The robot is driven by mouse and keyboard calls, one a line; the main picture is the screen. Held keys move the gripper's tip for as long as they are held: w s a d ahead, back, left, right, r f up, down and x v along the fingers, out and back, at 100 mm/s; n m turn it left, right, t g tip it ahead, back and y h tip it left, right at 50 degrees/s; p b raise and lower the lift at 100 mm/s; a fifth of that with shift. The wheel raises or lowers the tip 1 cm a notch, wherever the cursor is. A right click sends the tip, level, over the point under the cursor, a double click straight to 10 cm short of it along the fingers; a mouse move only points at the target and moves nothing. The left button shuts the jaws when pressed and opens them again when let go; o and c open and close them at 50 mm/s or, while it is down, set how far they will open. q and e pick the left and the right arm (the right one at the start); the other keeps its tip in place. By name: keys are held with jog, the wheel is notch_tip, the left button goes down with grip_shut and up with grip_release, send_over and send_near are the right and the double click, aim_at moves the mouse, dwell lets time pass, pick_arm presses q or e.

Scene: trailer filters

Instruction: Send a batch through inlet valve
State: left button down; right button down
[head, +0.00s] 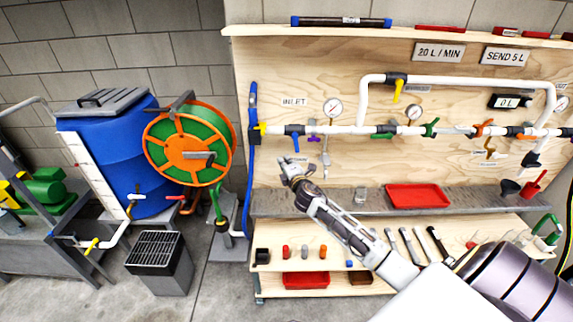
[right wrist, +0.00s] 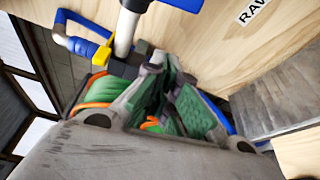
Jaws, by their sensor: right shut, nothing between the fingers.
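In the head view, the INLET label (head: 294,102) is on the wooden board above the left end of the white pipe (head: 350,130). A valve with a blue handle (head: 296,143) sits on the pipe below that label, its handle hanging down. My right gripper (head: 287,164) is just below this handle in the picture; whether it touches cannot be told. In the right wrist view, the fingers (right wrist: 166,88) with green pads are shut and empty, with a blue-and-yellow pipe fitting (right wrist: 100,52) behind them. A small display (head: 508,102) reads 0 L. My left gripper is out of view.
Signs read 20 L / MIN (head: 439,52) and SEND 5 L (head: 505,57). A red tray (head: 417,196) lies on the grey shelf (head: 330,203). An orange-and-green hose reel (head: 188,148) and blue barrel (head: 118,150) stand left. Other valves line the pipe to the right.

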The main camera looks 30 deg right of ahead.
aim_at(296, 144)
jog(key=w+d+p, duration=0.1)
jog(key=w+d, duration=0.3)
jog(key=shift+d+r+p, duration=0.2)
jog(key=shift+d+p, duration=0.15)
jog(key=shift+p, duration=0.05)
dwell(0.8)
jog(key=shift+s+d, duration=0.1)
jog(key=shift+s+d+f, duration=0.25)
jog(key=shift+s+d, duration=0.2)
jog(key=shift+d, duration=0.3)
jog(key=shift+f+b, duration=0.15)
jog(key=shift+b, duration=0.15)
